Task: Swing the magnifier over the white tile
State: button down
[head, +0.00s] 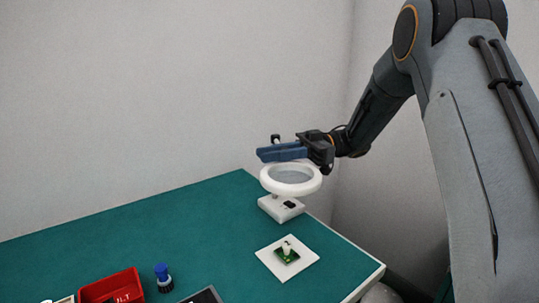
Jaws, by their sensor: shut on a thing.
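The magnifier has a white ring (291,191) around a clear lens and a white base (272,207) near the table's far right corner. A small black knob (276,138) shows just above my gripper's blue fingers. My gripper (270,153) is above the ring, shut on what looks like the magnifier's knob; the fingers hide the grip itself. The white tile (268,254) lies flat on the table, nearer than the base. A small green board (284,259) with a pale upright part sits on the tile. The ring is over the base area, not over the tile.
The green table (150,238) has a pale right edge (368,282) close to the tile. A red bin (110,286), a blue-capped bottle (163,278) and a dark flat device (205,296) are at the front left. The table's middle is clear.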

jog(key=c, duration=1.7)
grip_release()
jog(key=shift+d, duration=0.2)
jog(key=shift+o, duration=0.3)
jog(key=shift+a, duration=0.1)
jog(key=b+v, duration=0.2)
jog(key=v, duration=0.6)
jog(key=shift+s+r, duration=0.1)
